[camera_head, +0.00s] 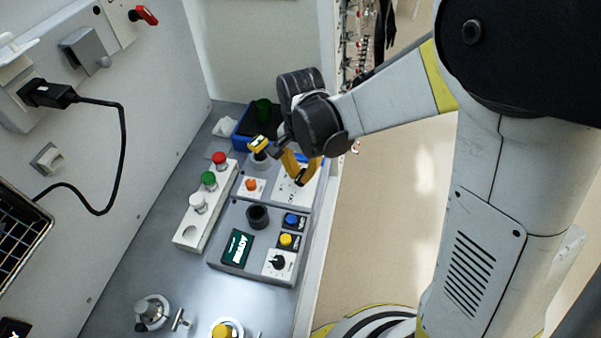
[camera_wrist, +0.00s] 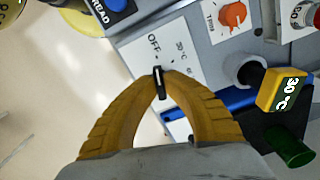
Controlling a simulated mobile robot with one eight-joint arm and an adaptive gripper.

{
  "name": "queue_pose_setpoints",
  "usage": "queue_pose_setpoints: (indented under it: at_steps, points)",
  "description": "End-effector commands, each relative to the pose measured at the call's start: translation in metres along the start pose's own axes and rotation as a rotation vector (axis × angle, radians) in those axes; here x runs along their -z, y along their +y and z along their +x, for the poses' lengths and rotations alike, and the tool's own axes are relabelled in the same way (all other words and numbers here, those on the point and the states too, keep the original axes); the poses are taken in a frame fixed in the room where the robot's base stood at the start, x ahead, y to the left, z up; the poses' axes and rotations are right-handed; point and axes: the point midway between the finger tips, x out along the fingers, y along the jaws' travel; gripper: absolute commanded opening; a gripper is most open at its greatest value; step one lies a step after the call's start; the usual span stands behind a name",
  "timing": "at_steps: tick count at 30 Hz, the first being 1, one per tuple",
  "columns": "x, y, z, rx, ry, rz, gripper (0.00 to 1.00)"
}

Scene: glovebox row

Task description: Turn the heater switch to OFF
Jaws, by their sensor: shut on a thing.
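The heater switch (camera_wrist: 159,83) is a small black knob with a white line, on a white plate (camera_wrist: 181,37) marked OFF and 30 °C. In the wrist view its white line runs nearly upright, its upper end towards the OFF side. My gripper (camera_wrist: 159,87) has its two yellow fingers closed on the knob, one on each side. In the head view my gripper (camera_head: 302,172) is over the white plate (camera_head: 283,190) at the right of the bench, and the knob is hidden there.
A yellow block marked 30 °C (camera_wrist: 284,91) stands close to the right finger, with a green cylinder (camera_wrist: 290,146) below it. An orange knob (camera_wrist: 232,14) is nearby. In the head view, a grey console (camera_head: 238,215) and a white rack with coloured caps (camera_head: 205,205) are close by.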

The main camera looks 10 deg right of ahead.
Motion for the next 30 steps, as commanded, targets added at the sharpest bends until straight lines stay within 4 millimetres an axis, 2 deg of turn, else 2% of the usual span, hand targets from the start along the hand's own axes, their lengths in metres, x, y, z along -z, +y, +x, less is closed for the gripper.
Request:
queue_pose_setpoints:
  at_steps: [11,12,13,14,24,26,30]
  points:
    - [0.0,0.0,0.0,-0.001,0.0,-0.004,0.0]
    - [0.0,0.0,0.0,-0.001,0.0,-0.004,0.18]
    - [0.0,0.0,0.0,-0.001,0.0,-0.004,0.28]
    - [0.0,0.0,0.0,-0.001,0.0,-0.004,0.32]
    - [0.0,0.0,-0.003,0.0,0.0,-0.004,0.32]
    - [0.0,0.0,-0.009,0.0,0.0,-0.004,0.32]
    - [-0.001,0.001,-0.035,0.0,0.0,-0.004,0.32]
